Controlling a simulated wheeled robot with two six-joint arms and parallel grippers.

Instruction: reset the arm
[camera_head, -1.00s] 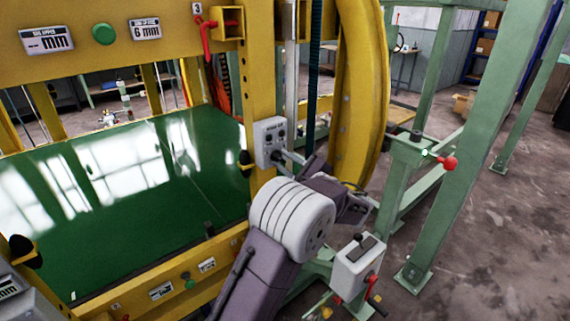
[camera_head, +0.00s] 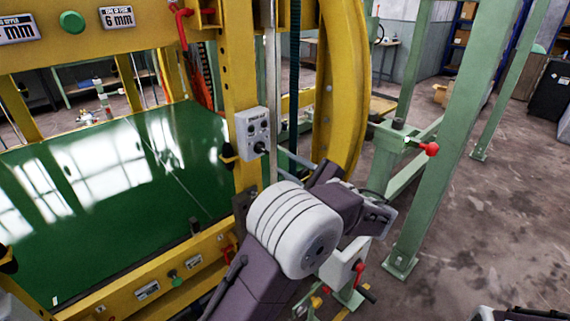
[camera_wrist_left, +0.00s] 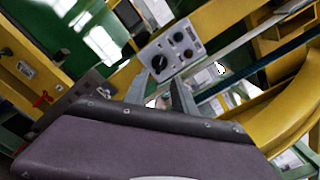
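My left gripper (camera_head: 281,160) is in front of the yellow frame, to the right of and just below a grey control box (camera_head: 252,133) with dark knobs. In the left wrist view, the two fingers of the left gripper (camera_wrist_left: 158,80) stand apart with nothing between them. The control box (camera_wrist_left: 171,52) shows just beyond the fingertips there, with a large black knob facing me. The fingers look clear of the knob, though the exact gap is hard to judge. My right gripper is not in view.
A yellow frame (camera_head: 239,85) surrounds a green glossy panel (camera_head: 130,175) on the left. A curved yellow ring (camera_head: 345,85) stands behind my arm. Green posts (camera_head: 455,140) and a red-knobbed lever (camera_head: 429,149) are on the right. A grey box (camera_head: 343,262) is behind my wrist.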

